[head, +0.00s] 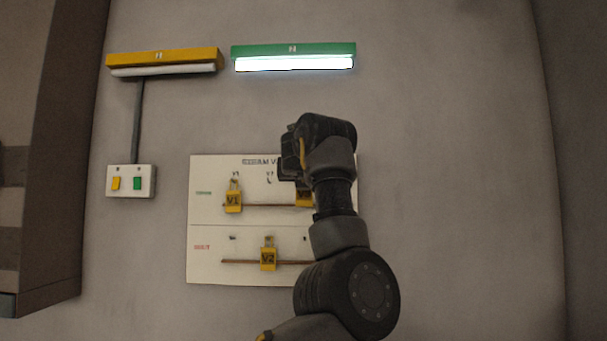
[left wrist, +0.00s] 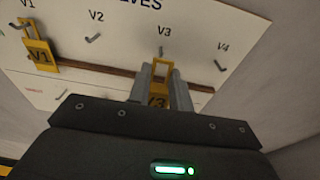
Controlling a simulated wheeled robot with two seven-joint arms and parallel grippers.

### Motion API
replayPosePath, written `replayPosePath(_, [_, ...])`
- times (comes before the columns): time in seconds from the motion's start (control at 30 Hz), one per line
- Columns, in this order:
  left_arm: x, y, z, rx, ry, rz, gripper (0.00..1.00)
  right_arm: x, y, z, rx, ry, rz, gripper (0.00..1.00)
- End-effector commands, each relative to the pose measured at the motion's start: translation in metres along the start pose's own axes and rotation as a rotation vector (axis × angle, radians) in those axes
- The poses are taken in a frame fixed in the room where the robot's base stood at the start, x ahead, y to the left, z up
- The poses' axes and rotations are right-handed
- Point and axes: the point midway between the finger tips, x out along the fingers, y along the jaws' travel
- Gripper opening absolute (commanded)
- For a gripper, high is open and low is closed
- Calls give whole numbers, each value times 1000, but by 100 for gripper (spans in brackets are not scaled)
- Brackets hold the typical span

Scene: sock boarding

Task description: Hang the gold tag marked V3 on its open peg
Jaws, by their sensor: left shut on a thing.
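The gold V3 tag (left wrist: 158,100) is between the fingers of my left gripper (left wrist: 160,75), which is shut on it in the left wrist view. Its yellow loop (left wrist: 161,68) is just below the upper-row V3 peg (left wrist: 165,51); I cannot tell whether they touch. In the head view my left gripper (head: 290,165) is in front of the board's upper right, and part of the V3 tag (head: 303,199) shows below it. The white board (head: 210,175) has an upper row with green lettering and a lower row with red lettering. My right gripper is not in view.
The V1 tag (head: 233,201) hangs in the upper row, the V2 tag (head: 268,259) in the lower. The upper V2 (left wrist: 93,39) and V4 (left wrist: 220,65) pegs are bare. A brown rail (left wrist: 100,73) crosses below. A green lamp (head: 293,50) is lit; the yellow lamp (head: 165,58) is unlit.

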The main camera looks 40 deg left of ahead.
Motion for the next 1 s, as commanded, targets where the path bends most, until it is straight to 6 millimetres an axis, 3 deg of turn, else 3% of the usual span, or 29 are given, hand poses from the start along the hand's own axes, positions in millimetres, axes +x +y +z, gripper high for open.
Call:
replayPosePath(0.73, [47, 0, 4, 1, 0, 0, 0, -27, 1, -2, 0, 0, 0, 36])
replayPosePath(1.0, [59, 0, -3, 0, 0, -2, 0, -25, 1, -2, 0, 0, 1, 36])
